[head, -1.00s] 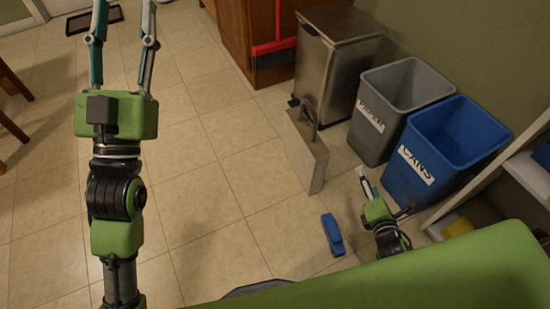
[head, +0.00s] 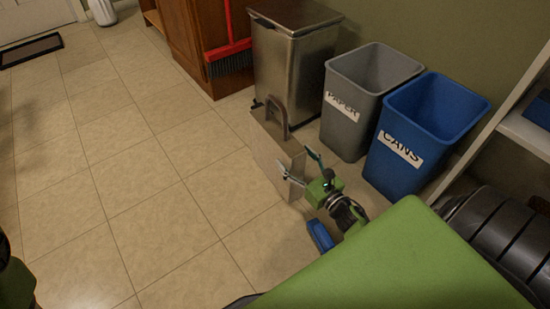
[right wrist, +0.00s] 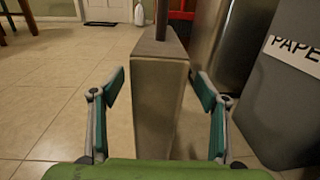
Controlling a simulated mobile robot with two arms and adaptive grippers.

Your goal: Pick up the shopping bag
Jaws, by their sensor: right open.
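The shopping bag (head: 272,157) is a beige-grey, boxy upright bag with a dark arched handle (head: 277,118) on top. It stands on the floor in the middle of the head view. In the right wrist view, the narrow end of the bag (right wrist: 157,110) faces me, centred between the fingers. My right gripper (head: 297,167) is open at the bag's near end, with one finger to each side in the wrist view. Gaps show between the fingers and the bag; how far they reach past its end is unclear. My left gripper is out of view.
A metal bin (head: 293,65) stands close behind the bag. A grey PAPER bin (head: 350,125) and a blue CANS bin (head: 402,160) stand to its right. A blue object (head: 320,236) lies on the floor near my right arm. The tiled floor (head: 120,170) at left is clear.

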